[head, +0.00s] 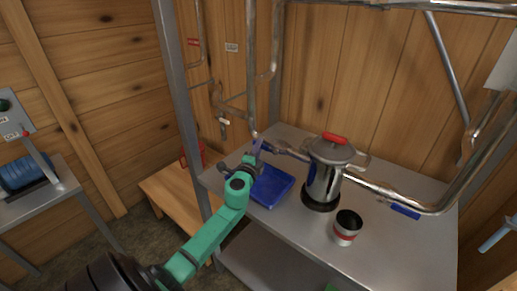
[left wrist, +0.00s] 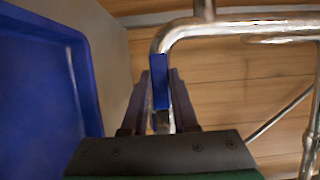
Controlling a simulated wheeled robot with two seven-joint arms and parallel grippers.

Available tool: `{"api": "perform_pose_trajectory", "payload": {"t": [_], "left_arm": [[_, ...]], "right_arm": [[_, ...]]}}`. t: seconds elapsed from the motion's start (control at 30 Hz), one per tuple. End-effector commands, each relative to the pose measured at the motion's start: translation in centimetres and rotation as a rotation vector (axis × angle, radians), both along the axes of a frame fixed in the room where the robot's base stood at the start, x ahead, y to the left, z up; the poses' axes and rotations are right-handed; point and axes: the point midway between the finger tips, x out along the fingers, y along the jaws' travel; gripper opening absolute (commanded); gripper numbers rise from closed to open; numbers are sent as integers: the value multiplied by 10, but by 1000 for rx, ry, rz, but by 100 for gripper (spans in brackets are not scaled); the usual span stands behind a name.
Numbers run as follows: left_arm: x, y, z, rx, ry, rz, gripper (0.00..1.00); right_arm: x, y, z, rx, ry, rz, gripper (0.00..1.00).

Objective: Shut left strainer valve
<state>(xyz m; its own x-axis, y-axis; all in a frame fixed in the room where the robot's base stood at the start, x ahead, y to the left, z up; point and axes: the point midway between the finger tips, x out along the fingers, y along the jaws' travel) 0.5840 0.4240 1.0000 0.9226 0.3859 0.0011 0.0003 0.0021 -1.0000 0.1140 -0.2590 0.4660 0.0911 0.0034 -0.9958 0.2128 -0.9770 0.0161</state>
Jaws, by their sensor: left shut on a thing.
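The left strainer valve's blue handle (head: 263,146) is at the left end of the metal pipe over the steel table. It also shows in the left wrist view (left wrist: 160,88), upright in the picture, below the pipe's bend. My left gripper (head: 255,155) is shut on this handle, with one dark finger on each side of it in the left wrist view (left wrist: 161,100). The fingers and the bend hide parts of the valve. A second blue handle (head: 405,211) is further right, under the same pipe run. My right gripper is not in view.
A blue tray (head: 270,197) lies below my left gripper. A lidded steel pot with a red handle (head: 324,170) stands right of it on the steel table (head: 290,226). A can with a red band (head: 346,228) stands near the front. A wooden bench (head: 167,190) is at left.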

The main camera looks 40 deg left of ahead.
Motion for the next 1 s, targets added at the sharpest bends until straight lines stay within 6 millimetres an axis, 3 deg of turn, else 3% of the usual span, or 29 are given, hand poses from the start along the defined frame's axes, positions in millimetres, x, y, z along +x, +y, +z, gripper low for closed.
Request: {"api": "perform_pose_trajectory", "payload": {"t": [0.37,1.0], "left_arm": [[0,-1,2,128,2,-1,0],[0,-15,30,703,3,-2,0]], "right_arm": [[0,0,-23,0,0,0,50],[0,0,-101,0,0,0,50]]}}
